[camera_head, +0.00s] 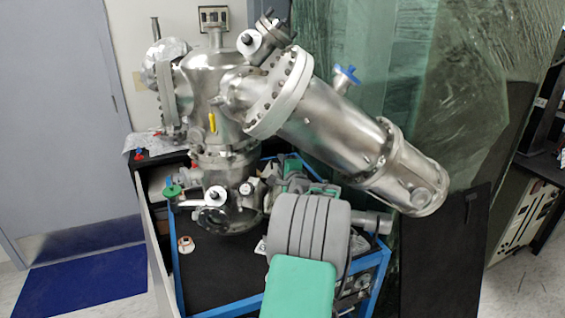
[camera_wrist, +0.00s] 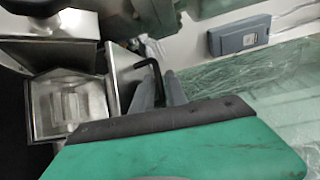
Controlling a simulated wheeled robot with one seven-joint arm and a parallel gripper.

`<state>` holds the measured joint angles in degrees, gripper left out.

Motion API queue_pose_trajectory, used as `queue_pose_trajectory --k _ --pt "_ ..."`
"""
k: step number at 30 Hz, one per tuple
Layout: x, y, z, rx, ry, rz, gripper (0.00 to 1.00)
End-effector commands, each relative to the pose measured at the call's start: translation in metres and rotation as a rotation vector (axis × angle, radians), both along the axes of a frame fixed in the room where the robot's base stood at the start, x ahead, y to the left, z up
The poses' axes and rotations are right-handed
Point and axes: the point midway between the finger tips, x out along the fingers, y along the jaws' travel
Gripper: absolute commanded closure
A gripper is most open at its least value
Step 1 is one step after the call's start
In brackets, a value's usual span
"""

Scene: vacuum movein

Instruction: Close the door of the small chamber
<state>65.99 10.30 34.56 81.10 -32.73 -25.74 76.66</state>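The small chamber (camera_wrist: 70,105) is a shiny metal box at the left of the wrist view, with its square opening facing the camera. Its door looks like the flat metal plate (camera_wrist: 124,72) standing out beside the opening, so it appears open. A black bent handle (camera_wrist: 155,75) projects from the plate's side. My gripper (camera_wrist: 160,82) has two grey fingers, apart, with the handle showing between them. I cannot tell if they touch it. In the head view my arm hides the gripper, and I cannot make out the small chamber.
A large steel vacuum vessel (camera_head: 215,85) with a slanted cylinder (camera_head: 335,125) stands above a blue-framed cart (camera_head: 215,306), close to my arm. Green-tinted plastic sheeting (camera_head: 345,40) hangs behind. A grey box (camera_wrist: 238,36) is at the upper right of the wrist view.

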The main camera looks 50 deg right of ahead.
Motion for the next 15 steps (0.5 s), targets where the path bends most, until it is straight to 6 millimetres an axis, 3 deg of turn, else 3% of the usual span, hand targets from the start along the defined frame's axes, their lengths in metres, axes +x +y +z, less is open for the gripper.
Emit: queue_pose_trajectory --k 5,11,15 --pt "-0.0002 0.0002 -0.0005 0.001 0.001 0.000 0.83" --pt "-0.0003 0.0003 -0.0004 0.000 0.001 0.000 0.99" --pt "-0.0005 0.0002 -0.0004 0.000 0.002 -0.001 1.00"
